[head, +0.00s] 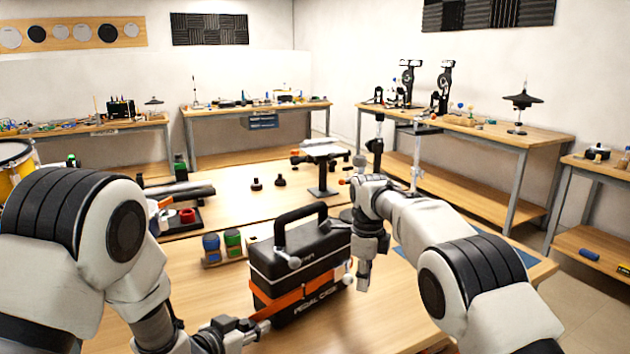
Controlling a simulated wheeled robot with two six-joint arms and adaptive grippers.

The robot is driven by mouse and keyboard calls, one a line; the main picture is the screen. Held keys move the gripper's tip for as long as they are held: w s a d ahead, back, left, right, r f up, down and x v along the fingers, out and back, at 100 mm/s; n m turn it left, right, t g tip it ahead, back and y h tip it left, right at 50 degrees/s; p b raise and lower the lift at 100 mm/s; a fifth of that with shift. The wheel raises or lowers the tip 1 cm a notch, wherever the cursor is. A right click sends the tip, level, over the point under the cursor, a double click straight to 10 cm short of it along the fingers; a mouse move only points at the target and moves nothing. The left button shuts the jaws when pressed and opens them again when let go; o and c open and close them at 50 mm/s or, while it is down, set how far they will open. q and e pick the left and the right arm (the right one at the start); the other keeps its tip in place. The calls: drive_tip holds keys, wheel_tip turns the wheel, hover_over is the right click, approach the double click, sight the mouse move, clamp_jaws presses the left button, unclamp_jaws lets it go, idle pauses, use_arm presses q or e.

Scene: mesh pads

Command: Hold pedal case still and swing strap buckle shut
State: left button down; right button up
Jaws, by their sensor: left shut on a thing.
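The black pedal case (330,249) stands upright on the wooden table, its carry handle (301,212) raised. An orange strap (318,284) runs around its lower half. An orange strap buckle (275,306) slants down across the front to the case's lower left. My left gripper (262,328) is at the buckle's lower left end and appears shut on it; the exact grip is small and partly hidden. My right gripper (362,284) points down close beside the case's right side. I cannot tell whether it touches the case or how far its fingers are apart.
Blue and green jars (222,245) stand left of the case. Behind them are a dark tray with a red ring (187,215) and two small black knobs (280,181). A small stand (323,175) is further back.

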idle(0.3)
use_arm(q)
drive_tip(key=c, duration=0.7)
unclamp_jaws()
drive_tip(key=shift+c, duration=0.2)
